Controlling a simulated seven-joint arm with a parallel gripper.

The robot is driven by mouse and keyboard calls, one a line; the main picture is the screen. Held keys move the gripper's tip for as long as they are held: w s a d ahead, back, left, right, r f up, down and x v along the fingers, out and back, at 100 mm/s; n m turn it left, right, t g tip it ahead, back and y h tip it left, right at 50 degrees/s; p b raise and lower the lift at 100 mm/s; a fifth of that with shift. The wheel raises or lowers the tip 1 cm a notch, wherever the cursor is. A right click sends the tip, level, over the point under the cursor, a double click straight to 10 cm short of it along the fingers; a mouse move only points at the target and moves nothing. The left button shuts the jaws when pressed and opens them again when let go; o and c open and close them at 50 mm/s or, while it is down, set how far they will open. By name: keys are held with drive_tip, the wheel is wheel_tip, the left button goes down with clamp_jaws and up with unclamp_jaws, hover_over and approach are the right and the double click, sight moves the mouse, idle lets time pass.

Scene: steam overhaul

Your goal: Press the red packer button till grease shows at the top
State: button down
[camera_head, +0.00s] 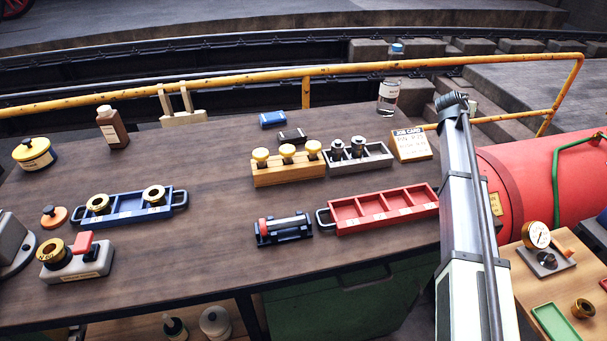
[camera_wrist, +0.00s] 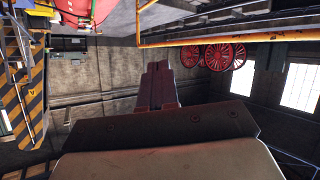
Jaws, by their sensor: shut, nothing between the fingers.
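The packer (camera_head: 92,266) is a light grey block with a small label at the front left of the bench in the head view. Its red button (camera_head: 81,241) stands up on top. A brass ring (camera_head: 51,249) with a dark centre sits on its left part; I cannot make out grease there. My gripper (camera_wrist: 160,66) shows only in the wrist view, shut and empty, pointing across the room with no bench in front of it. It is outside the head view, well apart from the packer.
An orange knob (camera_head: 54,216) and a blue tray (camera_head: 127,216) with brass rings stand close behind the packer. A grey machine (camera_head: 12,245) is at its left. A red tray (camera_head: 383,209), wooden rack (camera_head: 287,174) and bottle (camera_head: 388,97) lie further right.

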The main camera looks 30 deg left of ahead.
drive_tip(key=s+a+r+n+y, duration=0.1)
drive_tip(key=s+a+n, duration=0.1)
drive_tip(key=s+a, duration=0.95)
drive_tip(key=s+a+r+n+g+y, duration=0.15)
drive_tip(key=s+a, duration=0.55)
drive_tip(key=a, duration=0.9)
drive_tip(key=s+a+r+n+y, duration=0.1)
drive_tip(key=s+a+n+y, duration=0.1)
drive_tip(key=s+a, duration=1)
drive_tip(key=s+a+r+n, duration=0.2)
drive_tip(key=s+a+n, duration=0.1)
drive_tip(key=s+a, duration=1.5)
wheel_tip(320, 180, up, 3)
drive_tip(key=n+g+y, duration=0.3)
drive_tip(key=n, duration=0.3)
hover_over(78, 245)
drive_tip(key=shift+r, duration=0.15)
drive_tip(key=shift+f, duration=4.4)
